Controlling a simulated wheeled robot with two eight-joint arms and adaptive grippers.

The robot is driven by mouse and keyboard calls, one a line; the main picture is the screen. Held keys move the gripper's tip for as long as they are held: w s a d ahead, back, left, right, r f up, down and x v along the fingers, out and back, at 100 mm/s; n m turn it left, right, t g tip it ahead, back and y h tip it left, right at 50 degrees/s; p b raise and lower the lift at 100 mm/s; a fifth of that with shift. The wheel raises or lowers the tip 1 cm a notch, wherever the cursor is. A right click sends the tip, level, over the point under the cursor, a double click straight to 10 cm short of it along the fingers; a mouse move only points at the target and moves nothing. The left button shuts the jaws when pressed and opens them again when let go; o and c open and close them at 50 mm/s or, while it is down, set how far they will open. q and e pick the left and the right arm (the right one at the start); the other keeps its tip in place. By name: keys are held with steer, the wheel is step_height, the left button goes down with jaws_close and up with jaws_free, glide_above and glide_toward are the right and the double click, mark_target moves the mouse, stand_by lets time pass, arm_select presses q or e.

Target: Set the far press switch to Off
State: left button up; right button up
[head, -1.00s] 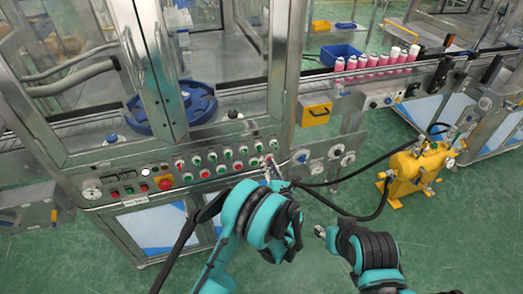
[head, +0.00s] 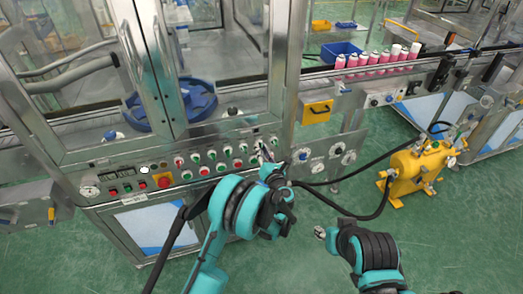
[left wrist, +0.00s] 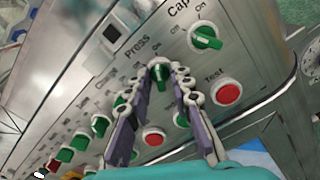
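The press switch (left wrist: 159,75), a green knob on a white round base beside the label "Press", shows between my left fingertips in the left wrist view. My left gripper (left wrist: 161,84) is open, with one finger on each side of the knob. I cannot tell whether the fingers touch it. In the head view my left gripper (head: 263,152) is at the right part of the control panel (head: 128,207) and hides part of it. My right gripper (head: 321,232) is low, over the floor, away from the panel; its fingers are too small to read.
Another green switch (left wrist: 205,38) near the label "Cap" and a red button (left wrist: 228,93) near "Test" sit close to my left fingers. More green switches (left wrist: 100,125) line the panel. A yellow pump (head: 418,168) with black hoses stands right on the green floor.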

arm_select(q)
jaws_close()
steer(key=shift+n, duration=0.4)
steer(key=shift+n+b, duration=1.95)
steer(key=shift+n, duration=3.55)
